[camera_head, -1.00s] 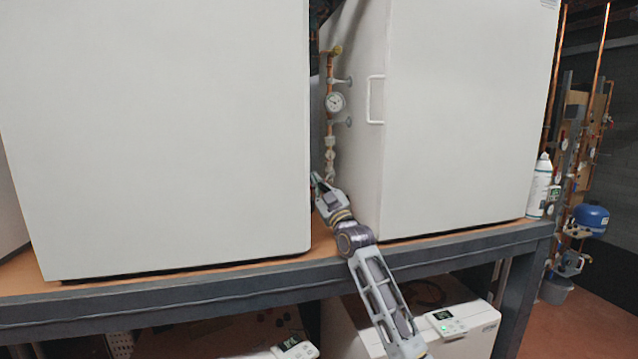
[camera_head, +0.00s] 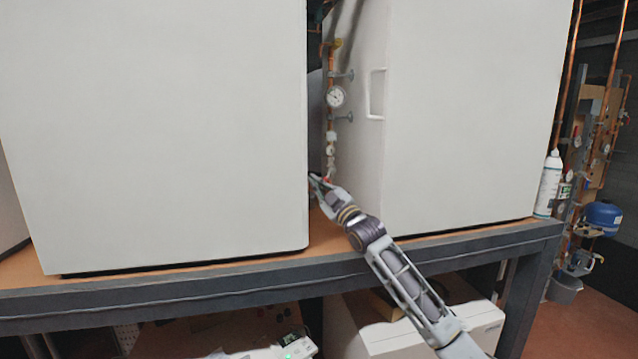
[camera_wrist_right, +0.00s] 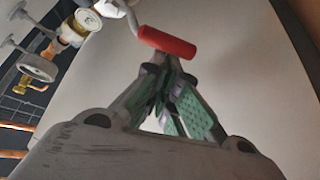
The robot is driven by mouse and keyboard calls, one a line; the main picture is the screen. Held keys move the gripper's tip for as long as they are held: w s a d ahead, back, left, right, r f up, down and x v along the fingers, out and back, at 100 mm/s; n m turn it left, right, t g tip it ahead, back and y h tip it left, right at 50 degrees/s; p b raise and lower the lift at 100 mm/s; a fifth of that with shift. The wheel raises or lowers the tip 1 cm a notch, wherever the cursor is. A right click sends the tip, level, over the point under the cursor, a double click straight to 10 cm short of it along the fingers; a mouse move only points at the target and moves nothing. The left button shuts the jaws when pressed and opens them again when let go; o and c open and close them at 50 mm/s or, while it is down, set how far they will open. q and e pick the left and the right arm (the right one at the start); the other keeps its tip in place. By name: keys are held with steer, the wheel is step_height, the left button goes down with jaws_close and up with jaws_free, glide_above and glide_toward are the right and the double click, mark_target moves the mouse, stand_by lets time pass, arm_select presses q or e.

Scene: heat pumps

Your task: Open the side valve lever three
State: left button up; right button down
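A red lever handle (camera_wrist_right: 167,42) on a bent light-coloured stem stands just beyond my right fingertips in the right wrist view. In the head view only a small red spot of the lever (camera_head: 328,180) shows, low on the pipe between the two white cabinets. My right gripper (camera_head: 314,180) reaches into the front of that gap. In the right wrist view the right gripper's (camera_wrist_right: 172,70) fingers converge, with their tips together just below the red handle. They are not around it; whether they touch it I cannot tell. My left gripper is in no view.
White cabinets stand left (camera_head: 160,130) and right (camera_head: 470,110) of the narrow gap on a bench (camera_head: 200,275). A copper pipe with a gauge (camera_head: 335,97) runs up the gap. A handle (camera_head: 376,95) sticks out of the right cabinet. A spray bottle (camera_head: 548,185) stands at right.

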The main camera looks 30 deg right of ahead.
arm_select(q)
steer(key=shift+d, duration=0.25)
arm_select(e)
steer(key=shift+d+f, duration=0.3)
steer(key=shift+f, duration=0.25)
steer(key=shift+s+d+f, duration=0.1)
steer(key=shift+d+f, duration=0.15)
steer(key=shift+f, duration=0.15)
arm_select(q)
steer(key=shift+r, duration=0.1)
